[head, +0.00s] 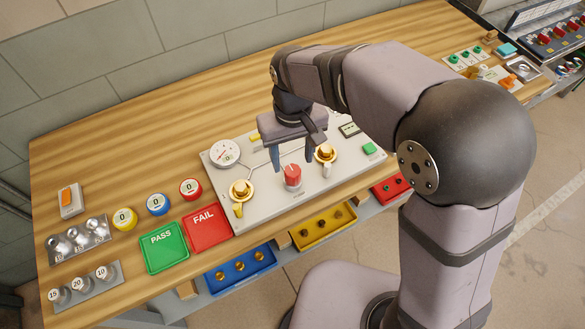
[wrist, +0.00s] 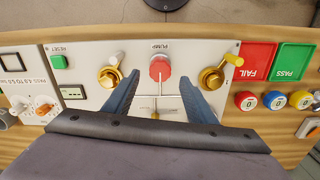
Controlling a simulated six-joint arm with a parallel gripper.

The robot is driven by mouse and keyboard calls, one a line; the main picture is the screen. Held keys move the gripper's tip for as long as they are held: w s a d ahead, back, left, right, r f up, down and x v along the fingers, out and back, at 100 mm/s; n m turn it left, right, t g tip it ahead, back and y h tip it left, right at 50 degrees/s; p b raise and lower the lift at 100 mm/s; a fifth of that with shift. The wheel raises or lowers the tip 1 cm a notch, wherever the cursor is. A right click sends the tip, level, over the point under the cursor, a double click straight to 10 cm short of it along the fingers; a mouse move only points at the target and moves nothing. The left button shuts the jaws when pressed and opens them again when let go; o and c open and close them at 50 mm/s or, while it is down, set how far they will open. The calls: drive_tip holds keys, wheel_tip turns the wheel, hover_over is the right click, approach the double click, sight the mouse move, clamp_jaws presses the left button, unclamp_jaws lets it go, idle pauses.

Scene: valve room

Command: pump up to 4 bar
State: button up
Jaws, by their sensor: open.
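A grey-white panel (head: 262,208) lies on the wooden bench. Its red pump knob (head: 292,176) stands near the front edge, under a PUMP label in the wrist view (wrist: 160,68). My gripper (head: 291,162) is open and empty above the panel, its fingers to either side of the knob in view, apparently not touching it. A round gauge (head: 224,153) with a red needle sits at the panel's back left; its reading is too small to tell. A brass valve with yellow handle (head: 240,190) is left of the knob, one with white handle (head: 326,153) right.
A green reset button (head: 369,148) and a small display (head: 350,129) are at the panel's right. Green PASS (head: 164,248) and red FAIL (head: 207,227) pads lie left of it. Blue (head: 240,270) and yellow (head: 323,228) trays are below the front edge.

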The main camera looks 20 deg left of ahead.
sight(293, 170)
drive_tip(key=shift+f+p, duration=0.75)
drive_tip(key=shift+f, duration=2.35)
drive_tip(key=c, duration=1)
